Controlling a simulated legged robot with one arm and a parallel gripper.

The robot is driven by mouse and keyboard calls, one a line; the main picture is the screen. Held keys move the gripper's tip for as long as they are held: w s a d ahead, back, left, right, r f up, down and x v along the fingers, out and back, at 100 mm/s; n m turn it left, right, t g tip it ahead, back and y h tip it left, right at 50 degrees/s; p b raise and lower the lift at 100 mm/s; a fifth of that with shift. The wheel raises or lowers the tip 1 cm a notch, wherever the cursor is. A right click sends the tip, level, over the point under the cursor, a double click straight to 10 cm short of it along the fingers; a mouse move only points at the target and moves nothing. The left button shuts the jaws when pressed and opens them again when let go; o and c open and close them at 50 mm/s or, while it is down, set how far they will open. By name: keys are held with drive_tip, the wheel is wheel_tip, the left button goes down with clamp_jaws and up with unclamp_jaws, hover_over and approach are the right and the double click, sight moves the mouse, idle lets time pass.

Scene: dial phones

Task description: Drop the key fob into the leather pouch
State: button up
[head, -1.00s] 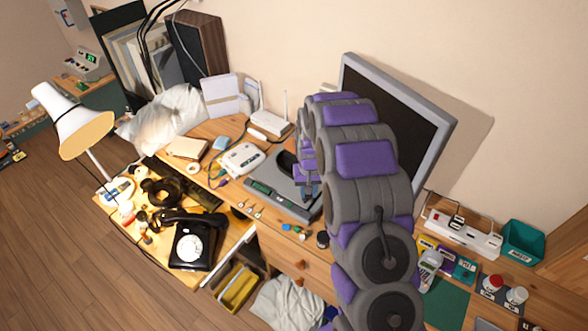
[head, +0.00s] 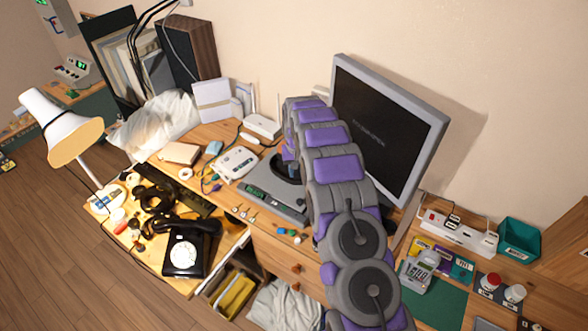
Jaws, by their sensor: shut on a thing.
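My gripper (head: 288,153) is at the far end of my purple and grey arm, over the grey flat device on the desk. It is shut, but its fingertips are small and partly hidden by the arm. The key fob cannot be made out; what the jaws hold is hidden. A dark, rounded object (head: 287,169), possibly the leather pouch, lies on the grey device (head: 258,193) just below my gripper. Its opening does not show, and I cannot tell whether the gripper touches it.
A monitor (head: 385,130) stands close to the right of my arm. A white router (head: 262,126) and a white device (head: 238,163) are to the left. Several small metal items (head: 244,214) lie at the desk's front. A black dial phone (head: 187,250) sits lower left.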

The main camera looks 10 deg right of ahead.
sight(287, 172)
drive_tip(key=shift+w+d+f+b, duration=0.1)
drive_tip(key=shift+w+f+b, duration=0.1)
drive_tip(key=shift+w, duration=1)
drive_tip(key=shift+w+f+b, duration=0.1)
drive_tip(key=shift+w+b, duration=0.1)
drive_tip(key=shift+w, duration=1)
drive_tip(key=shift+f+b, duration=0.45)
drive_tip(key=shift+f, duration=1.25)
drive_tip(key=shift+f, duration=0.55)
drive_tip(key=shift+f, duration=0.1)
drive_tip(key=o, duration=0.7)
drive_tip(key=shift+c, duration=0.2)
